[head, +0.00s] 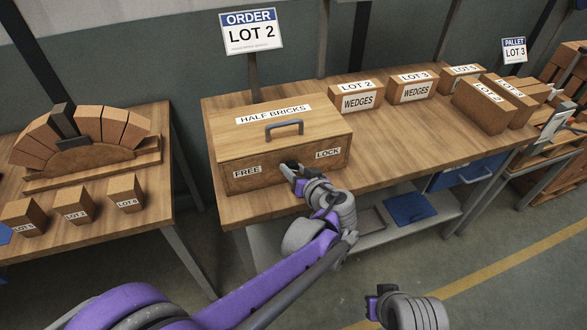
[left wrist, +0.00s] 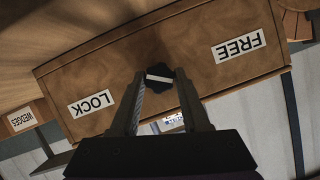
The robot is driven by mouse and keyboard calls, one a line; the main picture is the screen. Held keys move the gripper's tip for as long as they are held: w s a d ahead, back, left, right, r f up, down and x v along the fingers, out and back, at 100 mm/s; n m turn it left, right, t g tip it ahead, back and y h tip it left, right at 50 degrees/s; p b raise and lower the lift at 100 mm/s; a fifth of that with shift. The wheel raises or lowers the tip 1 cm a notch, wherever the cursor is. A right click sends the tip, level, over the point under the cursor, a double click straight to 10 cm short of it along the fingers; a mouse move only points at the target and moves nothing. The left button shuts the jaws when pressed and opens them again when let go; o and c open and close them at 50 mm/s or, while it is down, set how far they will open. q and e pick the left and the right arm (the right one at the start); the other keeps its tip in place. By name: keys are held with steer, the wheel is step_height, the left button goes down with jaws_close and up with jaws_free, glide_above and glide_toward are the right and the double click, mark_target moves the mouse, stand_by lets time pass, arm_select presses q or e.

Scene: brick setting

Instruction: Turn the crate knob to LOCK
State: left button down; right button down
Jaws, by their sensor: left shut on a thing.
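The wooden crate (head: 235,150) marked HALF BRICKS stands on the table with its lid down and a grey handle on top. Its front carries a FREE label (head: 247,172) at the left and a LOCK label (head: 328,153) at the right. The dark knob (left wrist: 158,62) sits between the labels; the left wrist view shows the front upside down. My left gripper (head: 288,170) is at the crate front, its fingers shut on the knob. A pale bar shows on the knob, but I cannot tell which label it points to. My right gripper (head: 373,303) is low at the front, partly seen.
Boxes of wedges (head: 357,97) and other lot boxes (head: 483,105) stand right of the crate on the table (head: 390,145). A left table holds a brick arch (head: 85,135) and several small labelled bricks. An ORDER LOT 2 sign (head: 251,32) stands behind the crate.

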arm_select(q)
steer(key=m+y, duration=0.1)
steer(key=m, duration=0.1)
steer(key=m+y+b, duration=0.1)
steer(key=m, duration=0.1)
steer(key=shift+d+f, duration=0.15)
steer(key=m+y+b, duration=0.1)
steer(key=m+y, duration=0.1)
steer(key=m, duration=0.1)
steer(key=shift+m+y, duration=0.3)
steer(key=shift+m, duration=0.1)
steer(key=shift+w+t, duration=0.1)
steer(key=shift+t, duration=0.2)
steer(key=shift+c, duration=1.9)
jaws_free()
